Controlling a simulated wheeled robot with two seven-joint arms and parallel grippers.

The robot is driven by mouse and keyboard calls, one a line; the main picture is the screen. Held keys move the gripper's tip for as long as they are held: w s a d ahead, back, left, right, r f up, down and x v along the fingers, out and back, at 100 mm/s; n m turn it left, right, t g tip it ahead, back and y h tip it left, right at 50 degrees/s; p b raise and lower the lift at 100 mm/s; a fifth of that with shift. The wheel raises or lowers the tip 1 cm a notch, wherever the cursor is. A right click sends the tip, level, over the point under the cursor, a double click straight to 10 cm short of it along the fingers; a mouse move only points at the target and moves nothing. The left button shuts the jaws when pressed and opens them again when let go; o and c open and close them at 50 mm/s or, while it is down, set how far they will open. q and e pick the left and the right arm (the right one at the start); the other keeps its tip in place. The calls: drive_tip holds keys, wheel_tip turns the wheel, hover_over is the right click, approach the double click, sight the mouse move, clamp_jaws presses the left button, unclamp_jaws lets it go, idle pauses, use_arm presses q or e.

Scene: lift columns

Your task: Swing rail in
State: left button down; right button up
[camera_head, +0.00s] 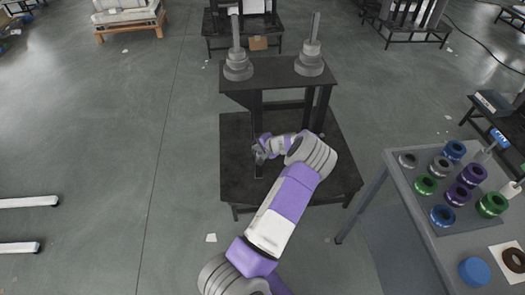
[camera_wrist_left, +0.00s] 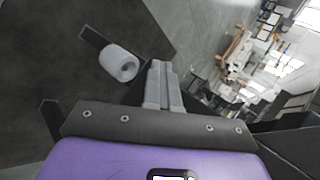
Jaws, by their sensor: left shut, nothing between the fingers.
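The black stand (camera_head: 235,165) has a low platform and a raised shelf (camera_head: 275,74) on dark legs. Two stepped grey columns, a left one (camera_head: 237,66) and a right one (camera_head: 310,62), stand on the shelf. My left arm reaches up over the low platform. My left gripper (camera_head: 260,154) is above it, in front of the shelf; its fingers (camera_wrist_left: 163,84) are shut together and empty. In the wrist view a pale cylinder (camera_wrist_left: 120,64) on a dark bar (camera_wrist_left: 93,38) is left of the fingers, apart from them. I cannot tell for sure which part is the rail.
A grey table (camera_head: 415,215) at the right holds several blue, green, purple and grey rings, a blue disc (camera_head: 474,271) and a white card with a dark ring (camera_head: 514,260). Other dark stands are at the back. The floor left of the black stand is largely clear.

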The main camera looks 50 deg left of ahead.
use_arm(q)
drive_tip(key=shift+w+a+r, duration=0.2)
drive_tip(key=shift+a+r, duration=0.25)
drive_tip(key=shift+a, duration=0.15)
use_arm(e)
drive_tip(key=shift+d, duration=0.1)
use_arm(q)
drive_tip(key=shift+s+d+f, duration=0.1)
drive_tip(key=shift+d, duration=0.2)
drive_tip(key=s+d+r+p, duration=0.3)
drive_tip(key=s+d+r, duration=0.3)
drive_tip(key=d, duration=0.4)
use_arm(e)
drive_tip(key=r, duration=0.3)
drive_tip(key=shift+s+a+r, duration=0.1)
drive_tip(key=shift+s+a, duration=0.15)
drive_tip(key=shift+a, duration=0.15)
use_arm(q)
drive_tip(key=shift+s+d, duration=0.1)
drive_tip(key=shift+d, duration=0.05)
